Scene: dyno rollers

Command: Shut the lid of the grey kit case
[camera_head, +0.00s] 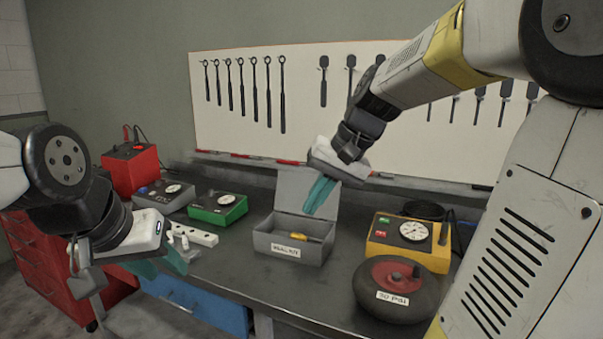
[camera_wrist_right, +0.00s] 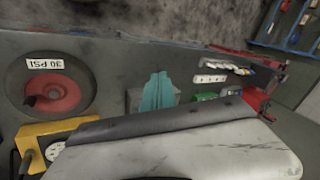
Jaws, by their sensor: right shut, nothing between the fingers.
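The grey kit case (camera_head: 288,248) stands on the bench with a "SEAL KIT" label on its front. Its lid (camera_head: 293,188) is open and stands up at the back. A yellow-handled tool (camera_head: 304,237) lies inside. My right gripper (camera_head: 318,197) is shut and empty, its teal fingers overlapping the lid's right part in the head view. I cannot tell whether they touch it. In the right wrist view the teal fingers (camera_wrist_right: 157,90) hide most of the case (camera_wrist_right: 134,99). My left gripper (camera_head: 172,266) hangs at the left near the bench edge, its finger gap unclear.
A green box (camera_head: 218,207), a grey gauge box (camera_head: 163,195) and a white power strip (camera_head: 197,236) are on the left. Bench in front of the case is clear.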

